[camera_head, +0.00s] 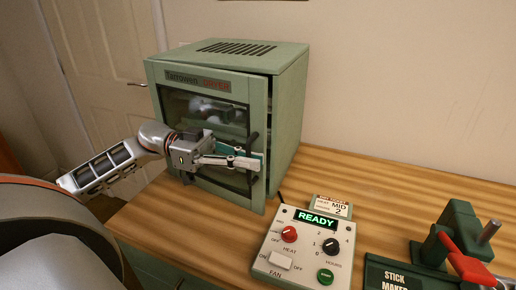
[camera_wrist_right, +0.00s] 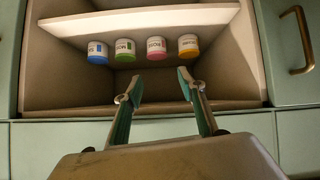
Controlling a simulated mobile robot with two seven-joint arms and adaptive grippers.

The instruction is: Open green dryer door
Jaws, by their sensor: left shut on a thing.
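The green dryer (camera_head: 288,120) stands at the back of the wooden table in the head view. Its glass-fronted door (camera_head: 190,78) faces me, with a dark vertical handle (camera_head: 253,140) near its right edge. A narrow dark gap shows between the door's right side and the body, so the door looks slightly ajar. My left gripper (camera_head: 250,161) reaches across the glass from the left and is shut on the handle; the fingers hide part of it. My right gripper (camera_wrist_right: 160,88) shows in the right wrist view, its fingers apart with nothing between them.
A control box (camera_head: 300,248) reading READY stands in front of the dryer. A green stick maker (camera_head: 455,240) with a red part is at the right. Bare table lies behind them. In the right wrist view, several jars (camera_wrist_right: 124,50) sit under a shelf (camera_wrist_right: 140,20) in an open cabinet.

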